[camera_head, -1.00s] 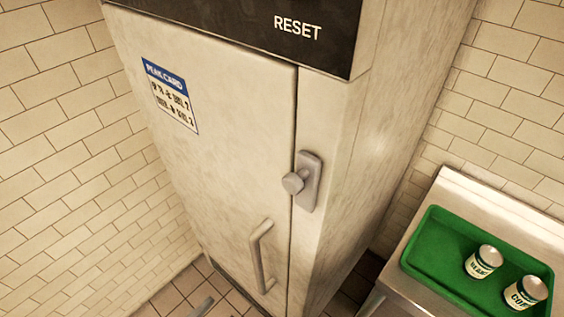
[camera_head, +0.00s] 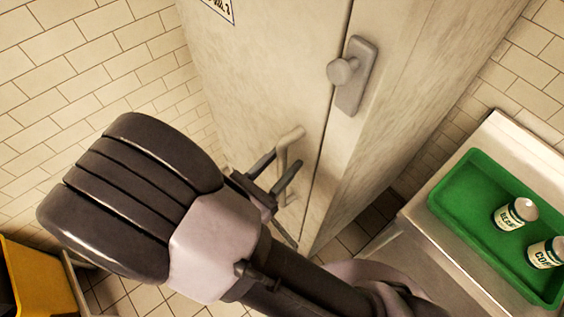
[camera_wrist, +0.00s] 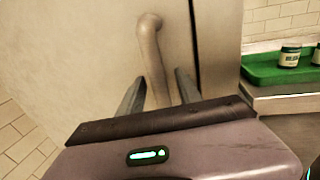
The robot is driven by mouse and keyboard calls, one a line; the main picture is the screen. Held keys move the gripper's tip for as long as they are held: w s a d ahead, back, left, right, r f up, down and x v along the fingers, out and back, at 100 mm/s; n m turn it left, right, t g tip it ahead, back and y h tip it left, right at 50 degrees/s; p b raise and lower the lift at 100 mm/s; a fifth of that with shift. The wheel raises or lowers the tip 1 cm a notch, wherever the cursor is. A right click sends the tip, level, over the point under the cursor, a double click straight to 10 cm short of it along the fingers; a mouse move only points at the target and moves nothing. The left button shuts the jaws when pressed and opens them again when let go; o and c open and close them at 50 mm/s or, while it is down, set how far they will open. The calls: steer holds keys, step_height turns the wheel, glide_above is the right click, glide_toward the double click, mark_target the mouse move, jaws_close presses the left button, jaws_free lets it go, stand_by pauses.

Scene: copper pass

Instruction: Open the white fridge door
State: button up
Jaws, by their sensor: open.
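The white fridge door (camera_head: 250,75) is shut, its right edge along a dark seam beside the cabinet frame. A grey bar handle (camera_head: 285,150) stands upright low on the door near that edge. My gripper (camera_head: 275,178) is at the handle, with its fingers open on either side of it. In the wrist view the handle (camera_wrist: 152,60) rises between the two fingertips (camera_wrist: 158,90), with a gap on each side. The lower part of the handle is hidden behind my gripper. A grey latch plate with a round knob (camera_head: 343,71) sits on the cabinet above the handle.
A tiled wall (camera_head: 90,70) is at the left. A yellow object (camera_head: 35,280) is at the lower left.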

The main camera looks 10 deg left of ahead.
jaws_close()
stand_by(1.4)
